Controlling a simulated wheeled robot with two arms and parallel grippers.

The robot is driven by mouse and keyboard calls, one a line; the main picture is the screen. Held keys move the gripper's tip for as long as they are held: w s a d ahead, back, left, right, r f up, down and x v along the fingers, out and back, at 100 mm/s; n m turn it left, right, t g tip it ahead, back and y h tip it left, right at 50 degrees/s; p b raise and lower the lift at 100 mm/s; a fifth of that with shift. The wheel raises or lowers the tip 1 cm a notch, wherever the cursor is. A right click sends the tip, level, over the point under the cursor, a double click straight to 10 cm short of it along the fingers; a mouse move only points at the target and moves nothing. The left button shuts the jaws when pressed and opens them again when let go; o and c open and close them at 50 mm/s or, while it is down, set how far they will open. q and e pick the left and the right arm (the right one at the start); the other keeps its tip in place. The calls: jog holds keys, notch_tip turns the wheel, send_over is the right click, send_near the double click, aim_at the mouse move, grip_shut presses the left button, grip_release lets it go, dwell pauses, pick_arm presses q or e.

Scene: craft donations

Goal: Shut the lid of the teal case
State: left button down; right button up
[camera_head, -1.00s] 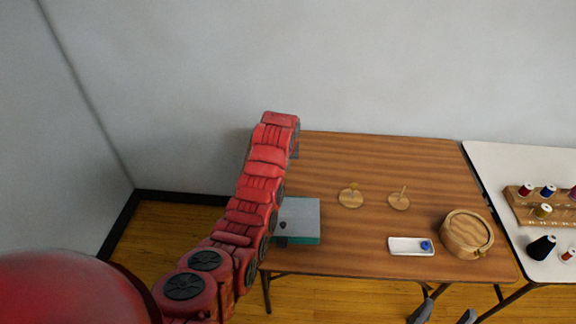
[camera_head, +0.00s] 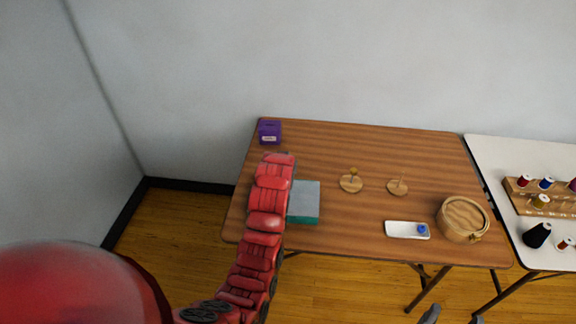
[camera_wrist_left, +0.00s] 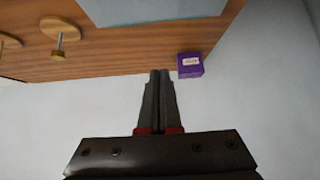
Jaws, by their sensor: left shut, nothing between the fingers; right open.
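The teal case (camera_head: 305,203) sits on the brown table left of the middle, with a flat grey-blue top and a teal front side. My left arm hides its left part, and I cannot tell whether its lid is fully down. Its pale surface also shows at the top edge of the left wrist view (camera_wrist_left: 150,10). My left gripper (camera_wrist_left: 160,73) is shut and empty, apart from the case in that view; in the head view the arm hides it. My right gripper (camera_head: 453,318) is open and empty at the bottom edge, below the table's front.
The brown table (camera_head: 330,145) also holds a purple box (camera_head: 270,133), two wooden discs with pegs (camera_head: 351,183) (camera_head: 397,187), a white tray (camera_head: 400,231) with a blue item, and a round wooden box (camera_head: 463,219). A white table (camera_head: 505,165) with thread spools stands at right.

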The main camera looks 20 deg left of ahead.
pick_arm(q)
jog(key=s+f+t+y+b, duration=0.1)
jog(key=s+f+t+b, duration=0.1)
jog(key=b, duration=0.3)
jog(key=s+d+f+t+y+b, duration=0.1)
jog(key=s+f+t+b, duration=0.2)
jog(key=f+b, duration=0.2)
jog(key=s+d+f+t+b, duration=0.1)
jog(key=s+f+t+b, duration=0.1)
jog(key=b, duration=0.5)
jog(key=shift+s+d+f+t+y, duration=0.1)
jog(key=shift+s+f+t+y, duration=0.1)
jog(key=shift+f+t, duration=0.2)
jog(key=shift+s+f+t+y, duration=0.1)
jog(key=shift+f+t+y, duration=0.1)
jog(key=shift+f+t, duration=0.2)
jog(key=shift+s+d+f+b, duration=0.15)
jog(key=shift+f+b, duration=0.2)
jog(key=shift+b, duration=0.5)
jog(key=shift+f, duration=0.15)
